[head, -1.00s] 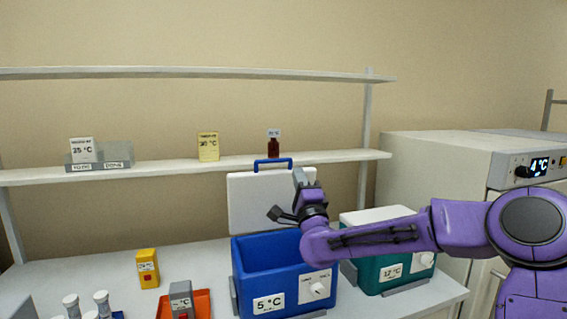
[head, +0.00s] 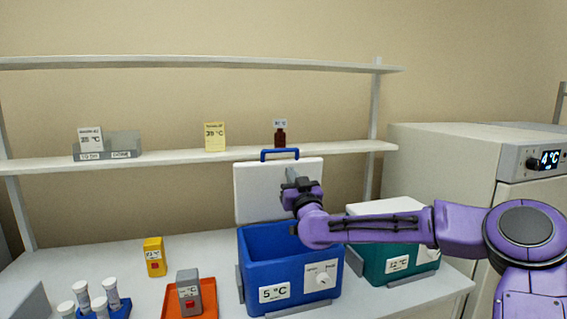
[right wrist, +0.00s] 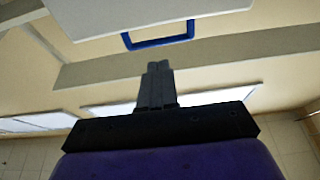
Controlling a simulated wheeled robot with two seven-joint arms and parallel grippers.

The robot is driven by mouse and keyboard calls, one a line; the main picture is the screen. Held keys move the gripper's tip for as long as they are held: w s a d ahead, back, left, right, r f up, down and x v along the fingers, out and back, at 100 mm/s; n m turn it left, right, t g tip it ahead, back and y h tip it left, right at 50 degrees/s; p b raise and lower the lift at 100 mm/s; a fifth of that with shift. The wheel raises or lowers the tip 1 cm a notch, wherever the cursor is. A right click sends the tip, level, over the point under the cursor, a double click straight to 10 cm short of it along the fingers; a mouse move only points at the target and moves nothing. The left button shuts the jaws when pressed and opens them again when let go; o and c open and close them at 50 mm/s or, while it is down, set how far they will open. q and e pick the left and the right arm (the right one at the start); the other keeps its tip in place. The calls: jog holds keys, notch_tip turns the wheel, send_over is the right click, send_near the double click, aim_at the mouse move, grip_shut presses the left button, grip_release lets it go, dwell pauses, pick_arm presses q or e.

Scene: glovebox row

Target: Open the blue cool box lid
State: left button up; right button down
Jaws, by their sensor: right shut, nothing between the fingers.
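The blue cool box (head: 262,268) stands on the bench with a "5 °C" label and a dial on its front. Its white lid (head: 258,190) stands upright at the back of the box, with the blue handle (head: 280,154) at its top edge. The box's mouth is open. My right gripper (head: 291,174) is in front of the lid and below the handle, shut and empty. In the right wrist view, the shut fingers (right wrist: 157,70) are apart from the blue handle (right wrist: 158,41). My left gripper is not in view.
A teal box (head: 374,262) with a white lid stands right of the blue box, behind my right arm. A red tray (head: 207,302), a yellow block (head: 154,256) and a vial rack (head: 118,309) are on the left. A shelf (head: 180,159) runs behind.

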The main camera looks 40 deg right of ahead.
aim_at(282, 152)
jog(key=p+x, duration=0.3)
jog(key=x, duration=0.5)
jog(key=shift+s+d+r+p, duration=0.1)
jog(key=shift+d+r+p, duration=0.05)
jog(key=shift+r+p, duration=0.15)
jog(key=shift+w, duration=0.4)
jog(key=shift+d, duration=0.1)
jog(key=shift+w+d+r, duration=0.1)
jog(key=shift+w+d, duration=0.1)
jog(key=shift+w, duration=0.6)
jog(key=shift+s, duration=0.1)
